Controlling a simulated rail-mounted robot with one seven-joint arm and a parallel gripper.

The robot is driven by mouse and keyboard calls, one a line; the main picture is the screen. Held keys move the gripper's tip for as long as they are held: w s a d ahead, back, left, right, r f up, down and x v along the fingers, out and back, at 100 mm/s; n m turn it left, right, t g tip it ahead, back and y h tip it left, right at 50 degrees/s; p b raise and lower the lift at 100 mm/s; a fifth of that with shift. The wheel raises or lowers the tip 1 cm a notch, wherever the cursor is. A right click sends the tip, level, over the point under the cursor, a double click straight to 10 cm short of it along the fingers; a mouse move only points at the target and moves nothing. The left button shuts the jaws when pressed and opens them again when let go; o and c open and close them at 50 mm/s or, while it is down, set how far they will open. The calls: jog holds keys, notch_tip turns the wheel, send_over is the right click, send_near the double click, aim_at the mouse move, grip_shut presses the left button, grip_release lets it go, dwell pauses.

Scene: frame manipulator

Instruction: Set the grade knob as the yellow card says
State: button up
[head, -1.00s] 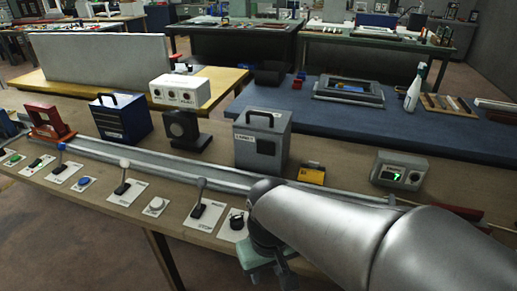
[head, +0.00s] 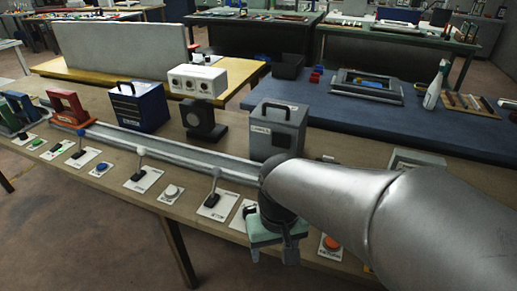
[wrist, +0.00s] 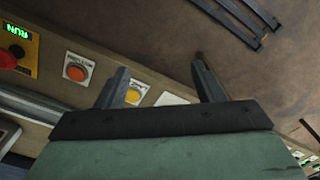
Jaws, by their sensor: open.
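A white plate (head: 238,220) with a dark part on it, likely the grade knob, shows in the head view just left of my gripper (head: 273,254) and is partly hidden by it. My gripper is open and empty, pointing down by the bench's front edge. In the wrist view my gripper (wrist: 160,65) has its fingers spread, with a yellow button (wrist: 134,95) beside the left finger and a pale plate (wrist: 172,99) between them. I cannot make out the knob there. The yellow card is not visible in the head view; my arm covers that area.
Levers (head: 213,196) and a white button (head: 172,191) line the bench front left of my gripper. An orange-red button (head: 331,243) is right of it. A metal rail (head: 170,152) and a grey box (head: 277,130) stand behind. The wrist view shows a RUN panel (wrist: 20,45).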

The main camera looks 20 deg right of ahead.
jog(key=w+r+m, duration=0.2)
jog(key=w+m, duration=0.3)
jog(key=w, duration=1)
jog(key=m+p, duration=0.1)
jog(key=m, duration=0.3)
send_near(249, 208)
notch_tip(249, 208, down, 10)
jog(key=shift+w+f+p, duration=0.1)
jog(key=shift+p, duration=0.65)
jog(key=c, duration=1)
